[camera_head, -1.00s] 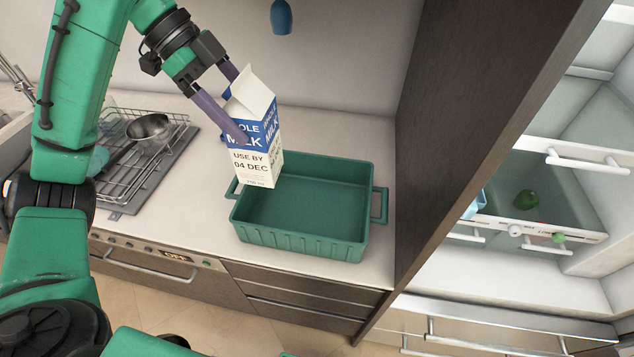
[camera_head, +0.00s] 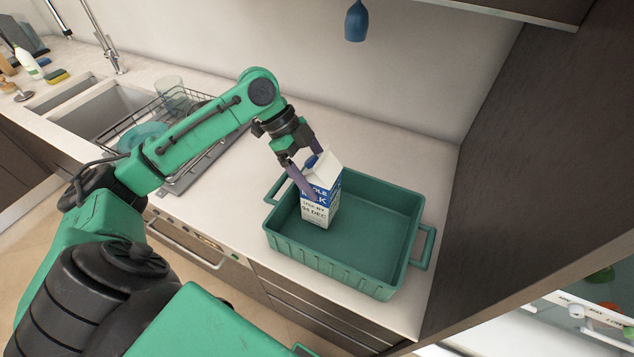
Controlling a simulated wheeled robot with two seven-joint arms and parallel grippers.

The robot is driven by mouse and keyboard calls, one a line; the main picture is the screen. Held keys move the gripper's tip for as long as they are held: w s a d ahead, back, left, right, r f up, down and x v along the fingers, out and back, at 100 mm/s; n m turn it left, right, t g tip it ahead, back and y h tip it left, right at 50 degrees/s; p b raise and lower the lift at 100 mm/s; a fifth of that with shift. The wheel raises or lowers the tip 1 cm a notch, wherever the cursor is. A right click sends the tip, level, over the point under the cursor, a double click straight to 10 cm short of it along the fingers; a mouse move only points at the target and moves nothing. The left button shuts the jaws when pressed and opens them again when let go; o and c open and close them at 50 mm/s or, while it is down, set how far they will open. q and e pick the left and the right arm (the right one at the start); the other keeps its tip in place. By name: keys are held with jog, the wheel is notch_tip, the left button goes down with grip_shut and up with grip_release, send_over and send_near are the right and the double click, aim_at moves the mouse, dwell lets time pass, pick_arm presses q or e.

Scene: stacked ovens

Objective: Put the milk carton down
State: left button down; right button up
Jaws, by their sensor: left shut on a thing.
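The milk carton (camera_head: 319,198) is white and blue with a gabled top and a blue cap. It is upright, in the left part of the green bin (camera_head: 386,278). I cannot tell whether its base touches the bin floor. My left gripper (camera_head: 308,180) is shut on the carton, with one purple finger across its near left side and the other partly hidden behind it. My right gripper is not in view.
The bin's right half is empty. A dish rack (camera_head: 190,165) and sink (camera_head: 97,108) lie to the left. A dark cabinet panel (camera_head: 530,170) rises on the right. A blue object (camera_head: 356,22) hangs above the counter.

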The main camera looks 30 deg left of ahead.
pick_arm(q)
jog(key=shift+s+f, duration=0.25)
jog(key=shift+f, duration=1.2)
grip_release()
jog(key=shift+f, duration=0.1)
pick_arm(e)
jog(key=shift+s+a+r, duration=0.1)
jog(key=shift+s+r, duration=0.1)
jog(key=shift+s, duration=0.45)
pick_arm(q)
jog(key=shift+a+r, duration=0.2)
jog(key=shift+r, duration=0.2)
jog(key=b+v, duration=0.1)
jog(key=v, duration=1)
jog(key=shift+b, duration=0.3)
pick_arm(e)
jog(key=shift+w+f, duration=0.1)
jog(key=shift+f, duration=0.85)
pick_arm(q)
jog(key=shift+r, duration=0.1)
